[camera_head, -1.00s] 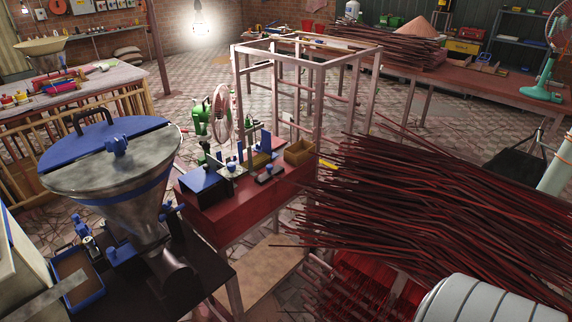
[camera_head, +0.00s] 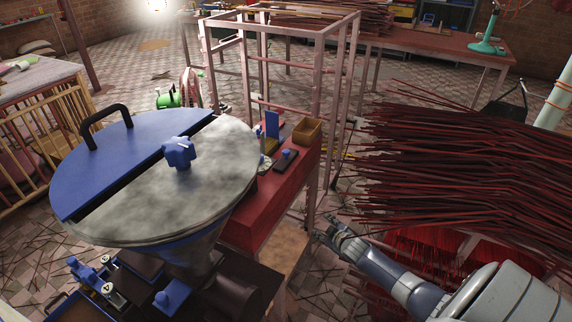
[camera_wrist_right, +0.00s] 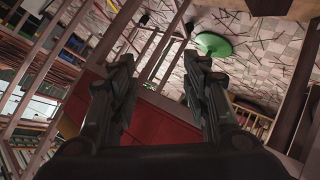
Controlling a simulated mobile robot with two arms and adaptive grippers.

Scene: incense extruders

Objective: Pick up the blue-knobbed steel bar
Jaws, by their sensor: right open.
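On the red workbench (camera_head: 262,205), right of the big hopper, lies a small dark bar-like piece with a blue knob (camera_head: 286,156). It looks like the blue-knobbed steel bar, but it is too small to be sure of its metal. My right gripper (camera_head: 328,230) is at the right of the workbench, near the frame's legs and apart from this piece. In the right wrist view its two fingers (camera_wrist_right: 160,84) are spread and nothing is between them. The bar cannot be made out there. My left gripper is not in view.
The hopper (camera_head: 225,175) with its blue half lid (camera_head: 110,165) stands large at left. A pale open frame (camera_head: 313,95) rises behind the workbench. A wooden box (camera_head: 307,131) sits near the bar. Dark red stick bundles (camera_head: 460,160) fill the right side.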

